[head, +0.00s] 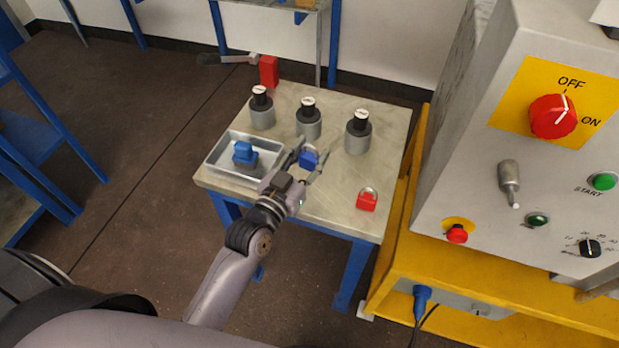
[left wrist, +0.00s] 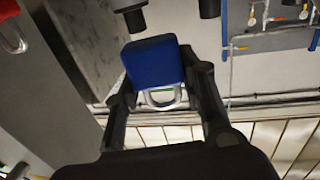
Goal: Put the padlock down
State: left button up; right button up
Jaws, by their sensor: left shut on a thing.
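My left gripper (head: 306,166) is shut on a blue padlock (head: 308,157) above the grey worktable (head: 330,190). In the left wrist view, the blue padlock body (left wrist: 155,62) sits between the fingertips of my left gripper (left wrist: 160,65), with its metal shackle toward the palm. Whether the padlock touches the tabletop cannot be told. A red padlock (head: 366,200) lies near the front right edge of the table; it also shows at the top left of the left wrist view (left wrist: 8,12). My right gripper is in neither view.
A metal tray (head: 214,163) holding a blue and dark grey object (head: 244,153) is left of my gripper. Several grey cylinders with black tops, one here (head: 357,133), stand behind. A control cabinet (head: 470,150) stands to the right. Tabletop between padlocks is bare.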

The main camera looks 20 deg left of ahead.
aim_at(309, 171)
pick_arm(q)
notch_tip(309, 171, down, 5)
jog(key=shift+f, duration=0.1)
notch_tip(309, 171, down, 3)
jog(key=shift+f+b, duration=0.1)
jog(key=shift+b, duration=0.35)
jog(key=shift+f, duration=0.2)
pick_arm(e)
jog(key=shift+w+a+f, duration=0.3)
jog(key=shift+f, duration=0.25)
pick_arm(q)
jog(key=shift+f, duration=0.15)
jog(key=o, duration=1.4)
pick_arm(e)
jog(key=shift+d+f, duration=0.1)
